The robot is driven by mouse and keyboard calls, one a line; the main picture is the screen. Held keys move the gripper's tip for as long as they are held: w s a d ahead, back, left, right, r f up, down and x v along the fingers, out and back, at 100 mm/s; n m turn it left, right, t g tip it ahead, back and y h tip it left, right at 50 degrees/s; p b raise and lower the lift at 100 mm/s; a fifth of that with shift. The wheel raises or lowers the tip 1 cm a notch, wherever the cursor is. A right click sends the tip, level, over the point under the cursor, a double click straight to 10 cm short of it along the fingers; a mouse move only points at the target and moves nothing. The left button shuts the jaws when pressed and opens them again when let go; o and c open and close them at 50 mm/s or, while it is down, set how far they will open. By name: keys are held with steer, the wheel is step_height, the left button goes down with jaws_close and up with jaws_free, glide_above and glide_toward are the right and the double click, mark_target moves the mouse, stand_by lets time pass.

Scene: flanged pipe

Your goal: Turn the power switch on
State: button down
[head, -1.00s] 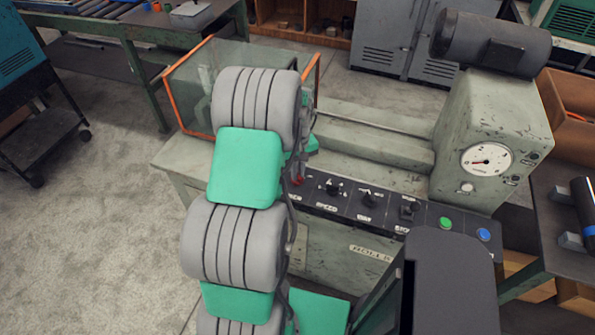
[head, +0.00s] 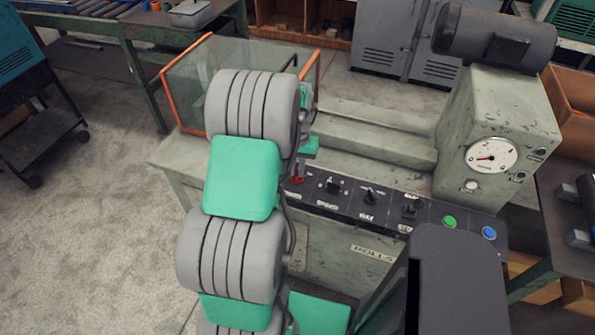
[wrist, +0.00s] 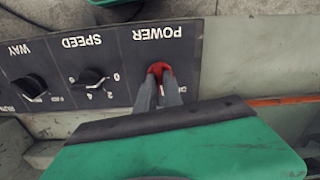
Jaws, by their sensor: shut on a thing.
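The power switch (wrist: 157,69) is a red knob on the black control panel, under an upside-down POWER label in the wrist view. My gripper (wrist: 159,82) reaches onto it with two grey fingers shut on the knob from either side. Its on or off position cannot be read, because the fingers cover much of it and the small lettering beside it. In the head view the red switch (head: 298,180) shows at the left end of the panel, just below my green wrist part; the fingers are hard to make out there.
The black panel (head: 345,206) also carries SPEED (wrist: 88,78) and WAY (wrist: 30,87) knobs, a STOP knob (head: 409,210), a green button (head: 449,221) and a blue button (head: 489,233). A gauge (head: 491,156) stands right. An orange-edged clear guard (head: 186,98) stands behind my arm.

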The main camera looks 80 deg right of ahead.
steer(key=m+b, duration=0.1)
steer(key=m, duration=0.4)
steer(key=shift+m, duration=0.3)
steer(key=m+b, duration=0.1)
steer(key=m, duration=0.4)
steer(key=shift+r, duration=0.1)
stand_by(0.3)
steer(key=c, duration=1.5)
jaws_free()
step_height(320, 180, up, 8)
steer(key=shift+f+b, duration=0.15)
steer(key=shift+b, duration=0.55)
